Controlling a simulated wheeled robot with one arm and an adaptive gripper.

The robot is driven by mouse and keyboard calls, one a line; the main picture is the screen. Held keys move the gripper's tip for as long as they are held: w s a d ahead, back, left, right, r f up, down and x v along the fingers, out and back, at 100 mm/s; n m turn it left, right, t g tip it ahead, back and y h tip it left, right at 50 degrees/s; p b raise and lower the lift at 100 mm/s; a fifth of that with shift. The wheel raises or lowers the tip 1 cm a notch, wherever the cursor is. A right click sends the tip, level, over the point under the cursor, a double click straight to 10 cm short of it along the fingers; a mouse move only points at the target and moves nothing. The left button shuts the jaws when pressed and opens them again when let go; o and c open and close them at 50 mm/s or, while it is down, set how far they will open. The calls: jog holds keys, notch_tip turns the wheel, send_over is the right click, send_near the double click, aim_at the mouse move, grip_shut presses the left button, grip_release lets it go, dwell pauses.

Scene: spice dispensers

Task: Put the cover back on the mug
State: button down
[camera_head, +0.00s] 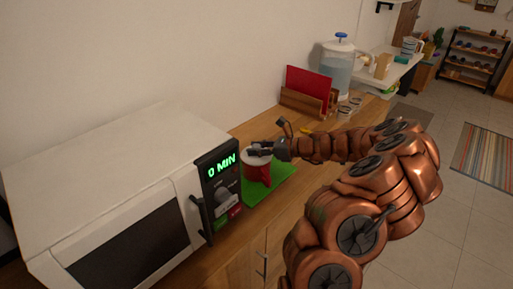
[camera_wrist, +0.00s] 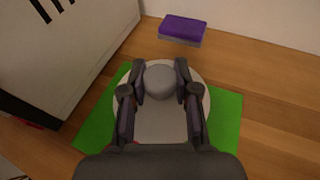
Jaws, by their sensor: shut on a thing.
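A red mug (camera_head: 257,174) stands on a green mat (camera_head: 277,182) beside the microwave. The cover (camera_head: 252,158) is a pale disc over the top of the mug; in the wrist view the cover (camera_wrist: 204,101) is round and whitish with a grey ball knob (camera_wrist: 161,82). My gripper (camera_head: 262,149) is right above the mug. In the wrist view my gripper (camera_wrist: 160,80) has a finger on each side of the knob and is shut on it. The cover hides nearly all of the mug there. I cannot tell whether the cover rests fully on the rim.
A white microwave (camera_head: 120,170) reading "0 MIN" stands close on the left. Behind the mat are a wooden rack with a red board (camera_head: 308,84) and a water dispenser (camera_head: 341,65). A purple-topped block (camera_wrist: 183,28) lies by the wall. Bare counter lies right of the mat.

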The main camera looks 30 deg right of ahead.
jog(key=shift+f, duration=0.1)
dwell(0.3)
jog(key=c, duration=0.8)
grip_release()
jog(key=v, duration=1.2)
